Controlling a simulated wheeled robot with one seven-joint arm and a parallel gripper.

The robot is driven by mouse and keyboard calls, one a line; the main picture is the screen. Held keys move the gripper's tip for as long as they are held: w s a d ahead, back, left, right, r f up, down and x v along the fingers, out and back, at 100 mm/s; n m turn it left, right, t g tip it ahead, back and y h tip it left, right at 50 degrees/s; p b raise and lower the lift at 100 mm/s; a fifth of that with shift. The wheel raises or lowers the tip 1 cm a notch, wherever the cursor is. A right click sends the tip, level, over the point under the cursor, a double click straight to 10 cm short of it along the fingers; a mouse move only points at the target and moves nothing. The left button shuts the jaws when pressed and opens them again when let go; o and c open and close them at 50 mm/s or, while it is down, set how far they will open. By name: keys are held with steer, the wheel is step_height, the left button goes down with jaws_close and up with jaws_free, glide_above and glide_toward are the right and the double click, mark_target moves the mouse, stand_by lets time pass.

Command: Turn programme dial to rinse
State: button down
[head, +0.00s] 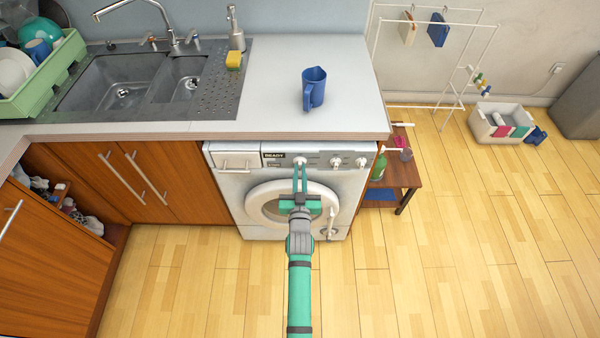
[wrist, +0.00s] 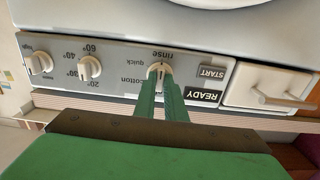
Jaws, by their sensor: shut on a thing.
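The washing machine (head: 226,185) stands under the counter, with its control panel (wrist: 112,80) upside down in the wrist view. The programme dial (wrist: 158,70) is a white knob with the labels rinse, quick and cotton around it. Its ridge seems to stand roughly in line with the rinse label, but the exact setting is hard to read. My gripper (wrist: 160,88) is shut on this dial, its two green fingers closed at either side of it. In the head view my gripper (head: 300,168) reaches the panel from the front.
Two other knobs, the temperature knob (wrist: 89,67) and the end knob (wrist: 40,63), sit beside the dial. A START button (wrist: 212,72), a READY display (wrist: 203,95) and a drawer (wrist: 266,88) are on the other side. A blue jug (head: 314,88) stands on the counter above.

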steer(key=c, duration=1.8)
jaws_free()
steer(key=shift+s, duration=0.1)
steer(key=s, duration=1)
steer(key=shift+s, duration=0.3)
steer(key=shift+w, duration=0.1)
steer(key=shift+d, duration=0.1)
